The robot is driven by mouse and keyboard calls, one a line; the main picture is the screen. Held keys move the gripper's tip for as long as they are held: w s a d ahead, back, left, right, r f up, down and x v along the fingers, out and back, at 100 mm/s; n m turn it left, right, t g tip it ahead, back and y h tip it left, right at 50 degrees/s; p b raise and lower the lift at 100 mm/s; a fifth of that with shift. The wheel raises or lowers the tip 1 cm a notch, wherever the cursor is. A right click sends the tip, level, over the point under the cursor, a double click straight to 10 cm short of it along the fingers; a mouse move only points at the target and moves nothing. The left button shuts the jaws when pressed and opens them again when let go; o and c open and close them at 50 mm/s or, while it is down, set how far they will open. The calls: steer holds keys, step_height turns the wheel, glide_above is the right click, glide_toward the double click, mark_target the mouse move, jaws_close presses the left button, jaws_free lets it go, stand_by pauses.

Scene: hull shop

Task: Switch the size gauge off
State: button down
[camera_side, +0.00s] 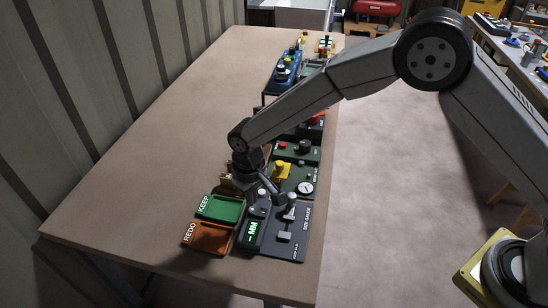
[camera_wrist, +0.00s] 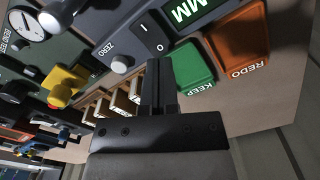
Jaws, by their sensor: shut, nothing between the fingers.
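The size gauge (camera_side: 285,238) is a dark grey box at the near end of the bench, marked SIZE GAUGE. Its green display (camera_side: 252,231) is lit and shows MM; the lit display also shows in the wrist view (camera_wrist: 190,12). In the wrist view a black rocker switch (camera_wrist: 151,36) marked I and O sits between the display and a grey ZERO knob (camera_wrist: 122,64). My gripper (camera_wrist: 158,64) is shut and empty, its tips just by the O end of the rocker. I cannot tell whether they touch.
A green KEEP tray (camera_side: 220,209) and an orange REDO tray (camera_side: 208,238) lie left of the gauge. A green panel with a dial (camera_side: 305,188) and a yellow knob (camera_side: 283,171) stands behind it. More devices run along the bench's right edge. The bench's left side is clear.

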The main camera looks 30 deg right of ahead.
mark_target(255, 208)
steer(key=shift+f, duration=1.25)
stand_by(1.1)
steer(key=shift+r, duration=3.55)
steer(key=shift+d, duration=0.15)
steer(key=shift+d+r, duration=0.15)
steer(key=shift+d, duration=0.1)
steer(key=s+d+r+m+t, duration=0.1)
steer(key=s+d+r, duration=0.15)
steer(key=d, duration=0.55)
steer(key=s+d+r+m, duration=0.1)
steer(key=s+d+r, duration=0.1)
steer(key=s+d, duration=0.35)
steer(key=s+d+m+t, duration=0.1)
steer(key=s+d, duration=0.9)
steer(key=shift+d+r+t, duration=0.25)
steer(key=shift+d+t, duration=0.05)
steer(key=shift+d, duration=0.1)
